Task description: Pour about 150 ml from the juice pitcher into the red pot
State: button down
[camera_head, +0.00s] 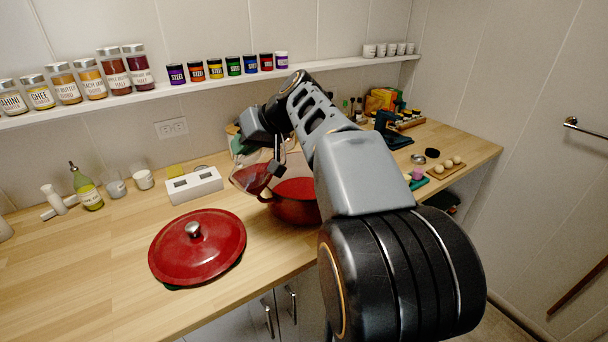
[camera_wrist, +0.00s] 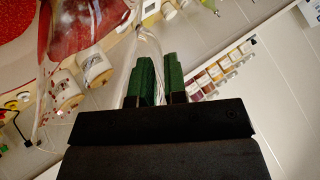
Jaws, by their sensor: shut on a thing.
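The juice pitcher (camera_head: 250,178) is clear glass with red juice inside. My gripper (camera_wrist: 160,72), with green finger pads, is shut on the pitcher's clear handle in the wrist view. The pitcher's juice (camera_wrist: 85,28) shows at upper left there. I cannot make out a stream of juice.
A red lid (camera_head: 185,262) lies on the counter left of the pot. A white two-slot box (camera_head: 194,187), white cups and an oil bottle (camera_head: 87,190) stand behind. A shelf of jars (camera_head: 160,92) runs along the wall. The counter's left front is clear.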

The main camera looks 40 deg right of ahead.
aim_at(236, 180)
jog(key=shift+a+r+n+h, duration=0.15)
jog(key=shift+a+n+h, duration=0.15)
jog(key=a+h+b, duration=0.1)
jog(key=a+f+n+h, duration=0.1)
jog(key=h, duration=0.1)
jog(key=shift+a+f+b, duration=0.15)
jog(key=shift+f+b, duration=0.15)
jog(key=shift+b, duration=0.05)
jog(key=shift+w+a+f+n+h+b, duration=0.1)
jog(key=shift+a+f+n+h+b, duration=0.15)
jog(key=shift+f+h+b, duration=0.35)
jog(key=shift+w+a+f+n+h+b, duration=0.1)
jog(key=shift+a+f+n+h+b, duration=0.1)
jog(key=shift+f+h+b, duration=0.3)
jog(key=shift+a+f+n+h+b, duration=0.3)
jog(key=shift+f+h, duration=0.25)
jog(key=shift+h, duration=0.25)
